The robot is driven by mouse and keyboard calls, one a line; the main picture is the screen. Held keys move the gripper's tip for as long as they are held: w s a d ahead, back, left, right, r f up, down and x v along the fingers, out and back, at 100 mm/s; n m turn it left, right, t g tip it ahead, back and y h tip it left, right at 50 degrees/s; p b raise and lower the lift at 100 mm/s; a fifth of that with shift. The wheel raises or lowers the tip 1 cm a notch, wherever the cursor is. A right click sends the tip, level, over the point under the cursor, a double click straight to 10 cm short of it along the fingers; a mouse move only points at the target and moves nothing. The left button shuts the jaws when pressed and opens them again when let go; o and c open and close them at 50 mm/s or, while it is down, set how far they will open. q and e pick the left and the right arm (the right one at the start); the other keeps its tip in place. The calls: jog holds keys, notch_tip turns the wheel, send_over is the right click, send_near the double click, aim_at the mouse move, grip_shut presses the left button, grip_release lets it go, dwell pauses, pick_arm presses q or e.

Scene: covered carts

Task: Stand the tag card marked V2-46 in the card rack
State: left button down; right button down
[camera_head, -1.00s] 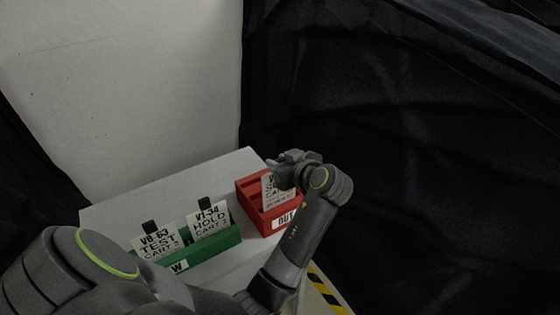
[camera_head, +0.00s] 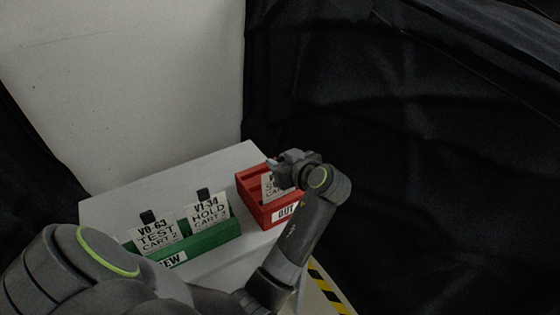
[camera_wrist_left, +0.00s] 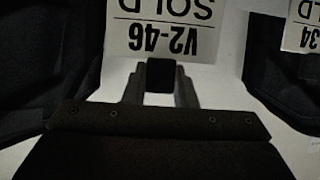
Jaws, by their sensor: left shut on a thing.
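The white V2-46 SOLD card (camera_wrist_left: 160,28) hangs from my left gripper (camera_wrist_left: 160,80), which is shut on the card's black tab. In the head view my left gripper (camera_head: 279,168) is over the red rack (camera_head: 251,188), marked OUT. The card (camera_head: 270,187) stands nearly upright there, with its lower part behind the red rack's front wall. The gripper and wrist hide part of its right side. I cannot tell whether it rests on the rack's floor. My right gripper is not in view.
A green rack (camera_head: 212,238), marked NEW, stands left of the red one. It holds the V0-63 TEST card (camera_head: 157,235) and the V1-34 HOLD card (camera_head: 209,213). Both racks are on a pale table top (camera_head: 160,183), with bare room behind them. Dark drapes hang around.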

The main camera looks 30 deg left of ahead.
pick_arm(q)
jog(key=shift+f+b, duration=0.6)
jog(key=shift+f, duration=0.3)
jog(key=c, duration=1.1)
grip_release()
